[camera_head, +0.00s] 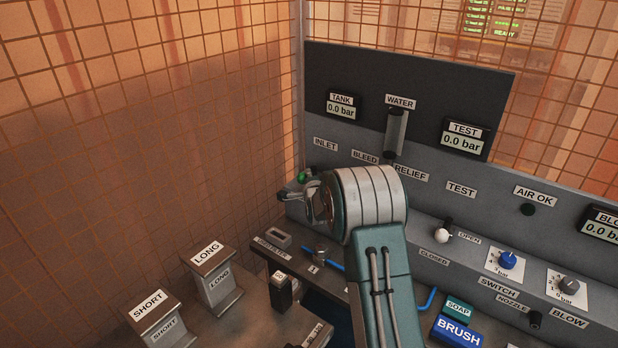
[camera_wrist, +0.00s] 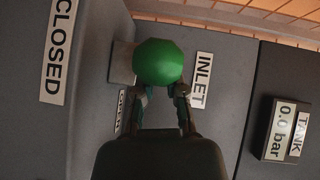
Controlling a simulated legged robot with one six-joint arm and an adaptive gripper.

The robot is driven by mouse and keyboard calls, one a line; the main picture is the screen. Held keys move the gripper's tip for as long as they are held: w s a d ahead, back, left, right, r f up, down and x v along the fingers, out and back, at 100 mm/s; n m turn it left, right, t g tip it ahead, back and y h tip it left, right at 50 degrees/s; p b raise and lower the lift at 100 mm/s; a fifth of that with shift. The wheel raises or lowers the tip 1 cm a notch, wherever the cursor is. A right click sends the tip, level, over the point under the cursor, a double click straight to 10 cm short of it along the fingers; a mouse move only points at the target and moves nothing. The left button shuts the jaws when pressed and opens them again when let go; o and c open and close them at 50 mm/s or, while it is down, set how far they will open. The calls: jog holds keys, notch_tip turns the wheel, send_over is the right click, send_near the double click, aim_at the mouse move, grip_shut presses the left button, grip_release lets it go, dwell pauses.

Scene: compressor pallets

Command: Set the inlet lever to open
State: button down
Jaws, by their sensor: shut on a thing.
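The inlet lever's green ball knob (camera_wrist: 160,62) fills the middle of the wrist view, in front of a grey block on the panel. It shows small in the head view (camera_head: 303,177), at the left end of the panel. My gripper (camera_wrist: 162,93) is shut on the knob, one finger on each side of its near edge. In the head view my wrist hides most of the lever. The INLET label (camera_wrist: 201,80) is right of the knob, and the CLOSED label (camera_wrist: 58,50) is farther left. A small label (camera_wrist: 122,110) beside the block is partly hidden. The lever's exact angle is hidden.
The TANK display (camera_head: 341,107) reads 0.0 bar. The test lever's white knob (camera_head: 441,236) is right of my arm. LONG (camera_head: 207,254) and SHORT (camera_head: 148,304) blocks stand at lower left. A wire mesh wall (camera_head: 150,130) rises close left of the panel.

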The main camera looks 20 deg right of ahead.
jog(key=shift+s+a+f+n+y, duration=0.1)
jog(key=shift+a+f+n+y, duration=0.1)
jog(key=shift+n+y, duration=0.5)
jog(key=shift+f+y, duration=0.15)
jog(key=shift+y, duration=0.25)
jog(key=c, duration=0.7)
grip_release()
jog(key=shift+a, duration=0.1)
jog(key=shift+r, duration=0.2)
jog(key=shift+s+r, duration=0.1)
jog(key=shift+s, duration=0.5)
jog(key=s+r, duration=0.1)
jog(key=s, duration=0.9)
jog(key=shift+s+a+r, duration=0.15)
jog(key=shift+s+a, duration=0.2)
jog(key=shift+a, duration=0.1)
